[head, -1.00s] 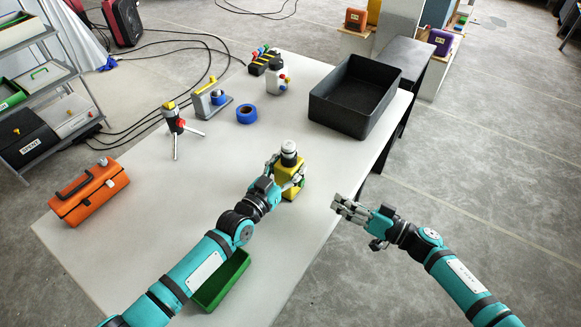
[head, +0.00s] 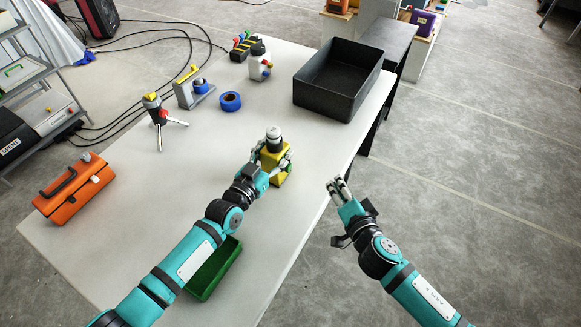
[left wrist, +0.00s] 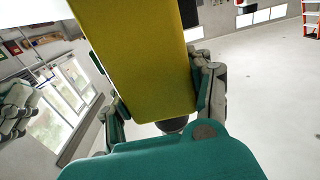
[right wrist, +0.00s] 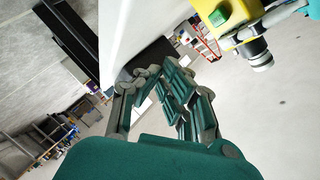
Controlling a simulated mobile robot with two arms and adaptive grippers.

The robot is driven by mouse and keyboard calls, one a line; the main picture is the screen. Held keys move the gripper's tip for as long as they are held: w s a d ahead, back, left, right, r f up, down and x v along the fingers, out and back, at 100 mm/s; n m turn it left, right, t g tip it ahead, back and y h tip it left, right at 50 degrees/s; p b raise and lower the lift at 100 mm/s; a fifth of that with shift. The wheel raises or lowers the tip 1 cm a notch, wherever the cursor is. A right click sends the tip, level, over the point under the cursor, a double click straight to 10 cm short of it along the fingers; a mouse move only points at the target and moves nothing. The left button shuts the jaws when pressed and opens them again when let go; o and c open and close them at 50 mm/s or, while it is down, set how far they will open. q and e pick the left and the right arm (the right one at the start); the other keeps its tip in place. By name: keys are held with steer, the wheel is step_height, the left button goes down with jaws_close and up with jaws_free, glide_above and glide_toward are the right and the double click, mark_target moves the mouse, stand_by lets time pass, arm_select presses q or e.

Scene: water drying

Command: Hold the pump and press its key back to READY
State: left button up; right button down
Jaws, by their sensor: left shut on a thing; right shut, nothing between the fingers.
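The pump is a yellow body with a grey and black cylindrical top (head: 273,142). It stands near the table's right edge in the head view. My left gripper (head: 270,168) is shut on the pump from its left side. The pump's yellow body (left wrist: 145,65) fills the middle of the left wrist view between the fingers. My right gripper (head: 338,188) is shut and empty, off the table's edge to the right of the pump. In the right wrist view the pump (right wrist: 235,18) is at the upper right, apart from my right fingers (right wrist: 165,85).
A black bin (head: 338,82) stands at the table's far right. A blue tape roll (head: 230,102), a small tripod (head: 160,120) and an orange toolbox (head: 75,190) are further left. A green tray (head: 214,270) lies under my left arm. The table's middle is clear.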

steer(key=shift+w+a, duration=0.1)
steer(key=shift+w+a, duration=0.8)
steer(key=shift+a, duration=0.4)
steer(key=shift+w+a, duration=0.8)
steer(key=shift+a, duration=0.35)
steer(key=shift+w+a, duration=0.8)
steer(key=shift+a, duration=0.4)
steer(key=shift+a, duration=0.1)
steer(key=shift+w+a, duration=0.2)
steer(key=shift+a, duration=0.05)
steer(key=shift+w+a, duration=0.3)
steer(key=shift+a, duration=0.15)
steer(key=shift+s+d, duration=0.55)
steer(key=shift+d, duration=0.25)
steer(key=shift+s+d, duration=0.7)
steer(key=shift+d, duration=0.35)
steer(key=shift+s+d, duration=0.7)
steer(key=shift+d, duration=0.35)
